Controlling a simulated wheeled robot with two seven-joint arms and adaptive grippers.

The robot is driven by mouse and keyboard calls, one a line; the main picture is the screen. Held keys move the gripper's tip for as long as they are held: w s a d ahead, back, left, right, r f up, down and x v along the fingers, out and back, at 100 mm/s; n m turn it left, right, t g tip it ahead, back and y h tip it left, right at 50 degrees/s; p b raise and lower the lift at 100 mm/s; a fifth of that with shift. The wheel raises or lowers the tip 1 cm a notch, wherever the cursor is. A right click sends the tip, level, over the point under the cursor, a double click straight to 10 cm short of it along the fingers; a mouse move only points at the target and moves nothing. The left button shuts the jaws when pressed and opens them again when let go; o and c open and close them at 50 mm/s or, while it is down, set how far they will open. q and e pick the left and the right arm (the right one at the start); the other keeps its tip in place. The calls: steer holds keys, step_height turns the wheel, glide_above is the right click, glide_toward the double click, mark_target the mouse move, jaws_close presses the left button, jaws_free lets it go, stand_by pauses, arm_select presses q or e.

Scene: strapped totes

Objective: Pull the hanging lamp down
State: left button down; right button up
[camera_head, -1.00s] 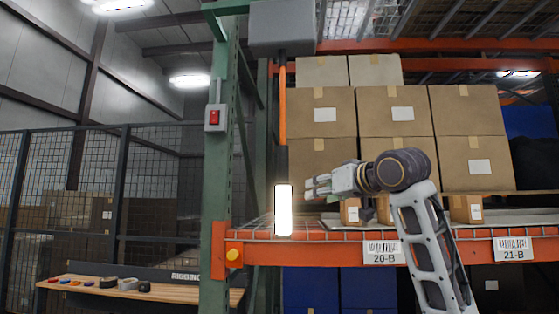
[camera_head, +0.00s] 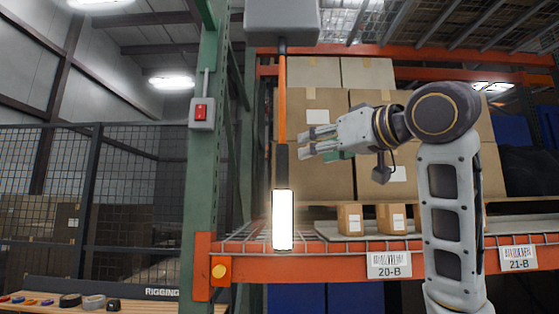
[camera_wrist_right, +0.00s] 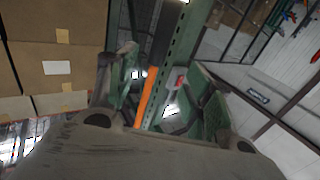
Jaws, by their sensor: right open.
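The hanging lamp (camera_head: 283,218) is a bright white tube with a dark handle, hanging upright on an orange cord (camera_head: 282,100) from a grey box (camera_head: 282,22) overhead. My right gripper (camera_head: 304,143) is open and points left, just right of the lamp's dark handle and the foot of the cord. In the head view it looks apart from the lamp. In the right wrist view, the orange cord (camera_wrist_right: 149,92) shows between the fingers of my right gripper (camera_wrist_right: 165,80). The glowing tube is not clear there. My left gripper is not in view.
An orange shelf beam (camera_head: 340,256) runs below. Large cartons (camera_head: 305,165) and small boxes (camera_head: 350,218) sit behind. A wire fence (camera_head: 125,200) is at left.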

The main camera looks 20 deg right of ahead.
mark_target(286, 158)
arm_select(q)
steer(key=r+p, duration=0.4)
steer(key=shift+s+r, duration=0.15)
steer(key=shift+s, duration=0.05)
arm_select(e)
steer(key=x, duration=1.4)
jaws_close()
